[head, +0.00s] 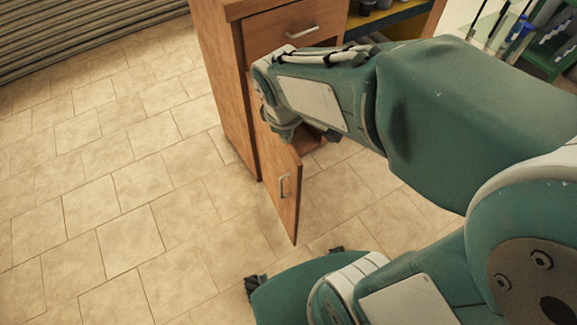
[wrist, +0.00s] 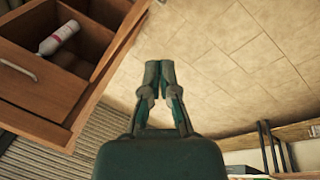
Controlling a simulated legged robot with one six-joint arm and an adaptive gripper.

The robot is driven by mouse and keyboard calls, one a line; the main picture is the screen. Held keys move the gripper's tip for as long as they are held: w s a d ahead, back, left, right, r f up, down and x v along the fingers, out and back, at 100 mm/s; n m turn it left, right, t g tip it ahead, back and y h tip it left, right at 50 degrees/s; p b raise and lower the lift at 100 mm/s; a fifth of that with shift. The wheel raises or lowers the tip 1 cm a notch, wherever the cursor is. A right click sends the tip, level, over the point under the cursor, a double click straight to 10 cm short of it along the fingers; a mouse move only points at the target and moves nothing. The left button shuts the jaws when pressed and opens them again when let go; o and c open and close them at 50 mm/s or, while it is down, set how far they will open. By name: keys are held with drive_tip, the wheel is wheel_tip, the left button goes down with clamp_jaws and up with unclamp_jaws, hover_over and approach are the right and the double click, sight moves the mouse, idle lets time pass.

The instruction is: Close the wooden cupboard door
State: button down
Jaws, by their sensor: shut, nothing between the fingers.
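The wooden cupboard (head: 218,75) stands at the top middle of the head view. Its door (head: 277,170) is swung open and juts out toward me, with a metal handle (head: 285,186) on its face. My gripper (head: 284,132) is over the upper part of the door, close to it; I cannot tell whether they touch. In the wrist view my gripper (wrist: 160,68) has its fingers together with nothing between them. The open cupboard interior (wrist: 92,50) shows at upper left there, holding a pale bottle (wrist: 58,39) with a pink band. I cannot pick out the door there.
A closed drawer (head: 290,33) with a metal handle is above the door opening. Shelves with yellow and dark items (head: 385,20) and a green rack (head: 545,45) stand at the right. A ribbed shutter (head: 70,30) is at upper left. The tiled floor (head: 110,200) left of the door is clear.

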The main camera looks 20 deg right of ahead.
drive_tip(key=w+a+f+n+g+h, duration=0.25)
drive_tip(key=w+f+n, duration=0.25)
drive_tip(key=f+n, duration=0.6)
drive_tip(key=w+d+f+m, duration=0.1)
drive_tip(key=d+f, duration=0.4)
drive_tip(key=f, duration=0.7)
drive_tip(key=shift+d+y, duration=0.15)
drive_tip(key=shift+y, duration=0.3)
